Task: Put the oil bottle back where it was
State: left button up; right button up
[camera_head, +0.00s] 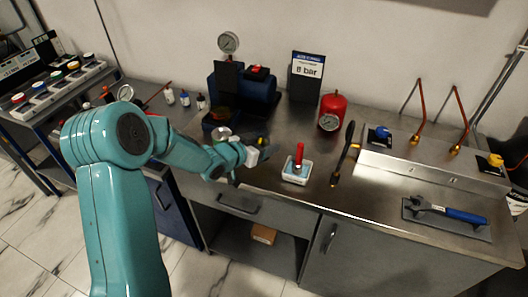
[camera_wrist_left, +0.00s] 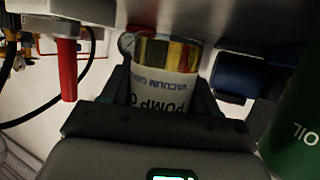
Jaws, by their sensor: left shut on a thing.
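My left gripper (camera_head: 250,155) is shut on a white bottle, the oil bottle (camera_wrist_left: 165,85), with a shiny gold band at one end. The lettering on it reads partly as "vacuum" and "pump o"; the rest is hidden by the fingers. A green cylinder (camera_wrist_left: 296,135) lettered "OIL" is close to the gripper at the right of the wrist view. My right gripper is not in view.
A dark blue pump (camera_head: 258,87), small bottles (camera_head: 185,98) and a red gauge vessel (camera_head: 331,112) stand behind.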

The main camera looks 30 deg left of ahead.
pick_arm(q)
notch_tip(320, 180, down, 3)
jog(key=shift+f, duration=0.1)
jog(key=shift+f, duration=0.1)
jog(key=o, duration=1.1)
jog(key=shift+o, duration=0.2)
